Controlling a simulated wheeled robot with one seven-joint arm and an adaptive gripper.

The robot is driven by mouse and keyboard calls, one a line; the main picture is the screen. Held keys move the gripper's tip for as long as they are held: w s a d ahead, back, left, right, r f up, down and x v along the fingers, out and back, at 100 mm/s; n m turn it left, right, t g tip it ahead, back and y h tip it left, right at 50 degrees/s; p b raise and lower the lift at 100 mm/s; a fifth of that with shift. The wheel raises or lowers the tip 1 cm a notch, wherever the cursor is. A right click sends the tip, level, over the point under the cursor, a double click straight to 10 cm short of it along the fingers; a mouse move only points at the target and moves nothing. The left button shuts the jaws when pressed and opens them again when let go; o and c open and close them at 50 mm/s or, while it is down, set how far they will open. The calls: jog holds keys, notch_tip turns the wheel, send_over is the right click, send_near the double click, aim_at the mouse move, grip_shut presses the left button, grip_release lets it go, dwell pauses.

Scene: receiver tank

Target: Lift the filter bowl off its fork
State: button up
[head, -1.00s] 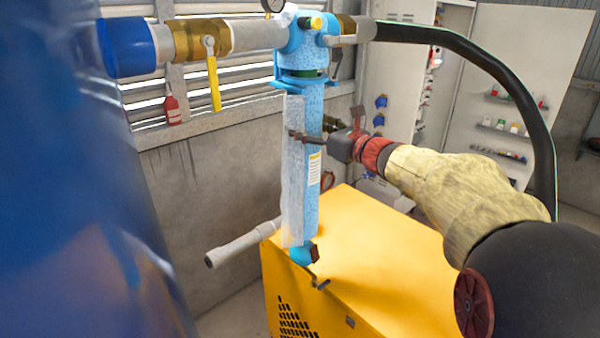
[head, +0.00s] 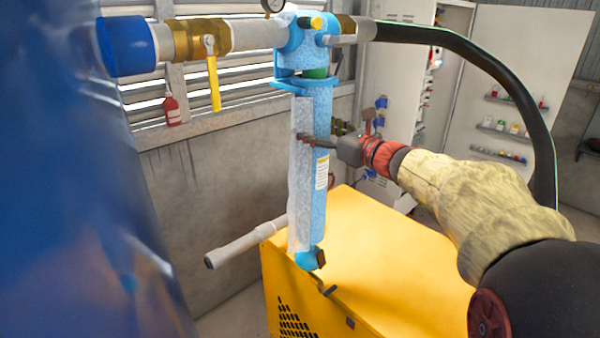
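The filter bowl (head: 321,214) is a long speckled-blue cylinder with a pale strip down its left side and a white label. It hangs close to upright below the blue filter head (head: 296,38). A flat blue collar (head: 290,84) shows at its top, and a green part (head: 316,73) shows in the gap under the head. I cannot clearly tell the fork from the collar. My gripper (head: 318,143) reaches in from the right, with one dark finger across the bowl's upper half. The other finger is mostly hidden. The grip appears shut on the bowl.
A yellow cabinet (head: 390,262) stands below the bowl, and a grey pipe end (head: 232,247) lies behind it at left. A large blue tank (head: 80,200) fills the left. A yellow valve lever (head: 213,82) hangs left of the head. A black hose (head: 500,85) arches over my arm.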

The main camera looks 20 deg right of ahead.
aim_at(325, 130)
jog(key=shift+s+r, duration=0.25)
jog(key=shift+r, duration=0.2)
jog(key=shift+v, duration=2.3)
jog(key=shift+s, duration=0.15)
jog(key=v, duration=0.6)
jog(key=shift+s+b, duration=0.25)
jog(key=shift+b, duration=0.05)
dwell(0.5)
jog(key=shift+d, duration=0.15)
